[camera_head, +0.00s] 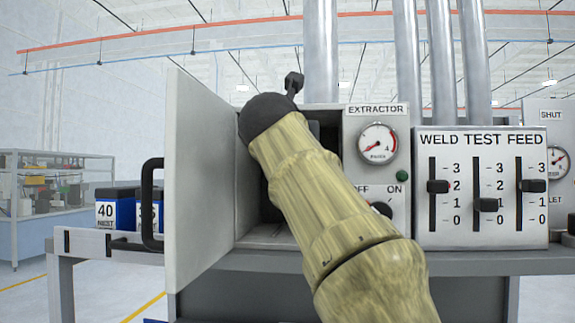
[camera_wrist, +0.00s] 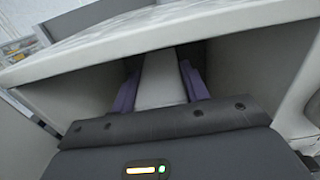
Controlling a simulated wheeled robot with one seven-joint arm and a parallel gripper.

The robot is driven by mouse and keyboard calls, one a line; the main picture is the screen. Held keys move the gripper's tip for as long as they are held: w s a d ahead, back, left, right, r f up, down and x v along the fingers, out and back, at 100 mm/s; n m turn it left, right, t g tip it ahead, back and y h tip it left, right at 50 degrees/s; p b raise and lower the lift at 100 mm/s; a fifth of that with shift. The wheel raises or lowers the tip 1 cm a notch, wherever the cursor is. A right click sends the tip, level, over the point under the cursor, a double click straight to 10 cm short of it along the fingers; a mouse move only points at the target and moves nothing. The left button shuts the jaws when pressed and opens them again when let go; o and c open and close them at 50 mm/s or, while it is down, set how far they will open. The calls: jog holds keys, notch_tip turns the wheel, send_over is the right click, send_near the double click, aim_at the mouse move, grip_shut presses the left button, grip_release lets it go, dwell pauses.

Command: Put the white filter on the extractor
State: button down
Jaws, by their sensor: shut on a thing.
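The extractor (camera_head: 350,155) is a grey cabinet with a gauge, a green lamp and an OFF/ON knob. Its door (camera_head: 195,185) stands open to the left, showing a dark compartment. My yellow arm reaches across the opening and hides much of it. In the wrist view, my gripper (camera_wrist: 161,84) is inside a grey-walled recess, its purple fingers shut on the white filter (camera_wrist: 161,78). The filter is pale and flat-faced between the fingers. Its far end is hidden in shadow, so I cannot tell whether it touches the back. The fingers are hidden in the head view.
A panel with WELD, TEST and FEED sliders (camera_head: 481,188) stands right of the extractor. The compartment's walls are close on both sides of my gripper.

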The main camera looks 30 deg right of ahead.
jog(key=p+x, duration=0.1)
jog(key=x, duration=0.1)
jog(key=shift+w+d+r, duration=0.2)
jog(key=shift+w+d, duration=0.05)
jog(key=shift+w, duration=0.05)
jog(key=f, duration=0.2)
jog(key=shift+w+d+f+b, duration=0.25)
jog(key=shift+f+b, duration=0.05)
jog(key=shift+f, duration=0.1)
jog(key=shift+s+a+f, duration=0.15)
jog(key=shift+a+f, duration=0.05)
jog(key=shift+f, duration=0.25)
jog(key=shift+d, duration=0.1)
jog(key=shift+f, duration=0.1)
notch_tip(320, 180, down, 3)
jog(key=shift+r, duration=0.25)
jog(key=shift+w+d+f, duration=0.1)
jog(key=shift+w+f, duration=0.2)
jog(key=shift+f, duration=0.15)
